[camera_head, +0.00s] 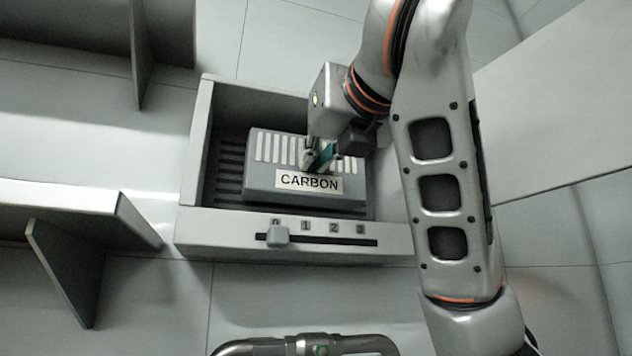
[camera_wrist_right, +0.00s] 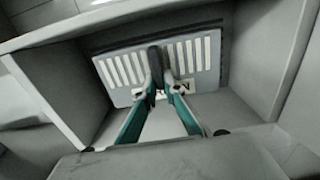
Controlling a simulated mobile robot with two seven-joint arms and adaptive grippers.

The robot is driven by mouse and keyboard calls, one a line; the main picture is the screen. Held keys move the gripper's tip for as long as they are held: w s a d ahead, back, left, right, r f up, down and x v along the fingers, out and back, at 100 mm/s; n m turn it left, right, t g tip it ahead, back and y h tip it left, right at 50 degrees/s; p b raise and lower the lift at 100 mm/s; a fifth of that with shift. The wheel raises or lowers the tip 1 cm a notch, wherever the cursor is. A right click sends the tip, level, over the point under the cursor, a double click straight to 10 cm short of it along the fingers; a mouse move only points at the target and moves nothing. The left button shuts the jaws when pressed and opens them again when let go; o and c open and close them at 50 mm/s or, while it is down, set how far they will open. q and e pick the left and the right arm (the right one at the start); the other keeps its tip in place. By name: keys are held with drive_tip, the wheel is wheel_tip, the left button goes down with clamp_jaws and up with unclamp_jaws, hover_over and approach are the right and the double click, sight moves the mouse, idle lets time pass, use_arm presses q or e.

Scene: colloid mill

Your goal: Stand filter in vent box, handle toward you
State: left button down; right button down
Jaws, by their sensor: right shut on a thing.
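The filter (camera_head: 275,179) is a grey block with white slots and a CARBON label. It is inside the open vent box (camera_head: 190,160), with its slotted face up and its label toward the box's front. I cannot tell whether it rests on the slatted floor. My right gripper (camera_head: 322,157) comes down over the slotted face and is shut on the filter's handle. In the right wrist view the fingers (camera_wrist_right: 158,84) close on the dark handle (camera_wrist_right: 154,56) at the middle of the filter (camera_wrist_right: 204,78). The fingers hide part of the label. My left gripper is not in view.
The box's front ledge has a slider knob (camera_head: 278,235) at the 0 end of a slot marked 0 to 3. Grey panels (camera_head: 60,215) stand at the left. A large pale panel (camera_head: 560,100) is at the right. Slatted floor shows bare left of the filter.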

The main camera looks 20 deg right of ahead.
sight(309, 192)
wheel_tip(309, 192, down, 4)
drive_tip(key=shift+w+r, duration=0.1)
drive_tip(key=shift+w+f, duration=0.15)
drive_tip(key=shift+f, duration=0.1)
drive_tip(key=shift+a, duration=0.1)
drive_tip(key=shift+f, duration=0.1)
drive_tip(key=c, duration=2.5)
unclamp_jaws()
drive_tip(key=shift+f, duration=0.15)
drive_tip(key=shift+c, duration=0.2)
drive_tip(key=o, duration=0.4)
